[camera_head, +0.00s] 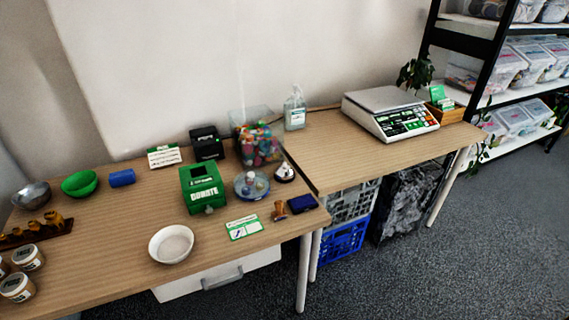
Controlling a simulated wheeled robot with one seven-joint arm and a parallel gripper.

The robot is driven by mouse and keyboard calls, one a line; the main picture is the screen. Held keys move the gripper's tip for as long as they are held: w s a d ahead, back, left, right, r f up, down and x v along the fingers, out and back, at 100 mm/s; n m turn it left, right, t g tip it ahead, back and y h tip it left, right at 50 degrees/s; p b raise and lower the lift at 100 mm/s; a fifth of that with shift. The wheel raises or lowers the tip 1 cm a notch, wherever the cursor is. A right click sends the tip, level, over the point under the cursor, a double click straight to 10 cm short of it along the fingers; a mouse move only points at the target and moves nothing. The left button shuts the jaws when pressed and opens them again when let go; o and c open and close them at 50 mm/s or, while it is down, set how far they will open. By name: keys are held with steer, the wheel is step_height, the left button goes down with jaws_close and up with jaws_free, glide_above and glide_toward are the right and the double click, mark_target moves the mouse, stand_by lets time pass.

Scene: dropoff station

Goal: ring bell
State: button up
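A small silver call bell (285,172) on a dark base stands on the left wooden table, near its right edge. It is just right of a blue round dish (251,186) with small items in it, and in front of a clear box of colourful pieces (259,143). Nothing covers the bell from this view. My gripper and arm do not show in this view.
A green donation box (203,188), a stamp (279,211), a dark blue pad (302,204) and a green-and-white card (244,228) lie near the bell. A white bowl (171,245) sits at the front edge. A scale (390,112) stands on the right table.

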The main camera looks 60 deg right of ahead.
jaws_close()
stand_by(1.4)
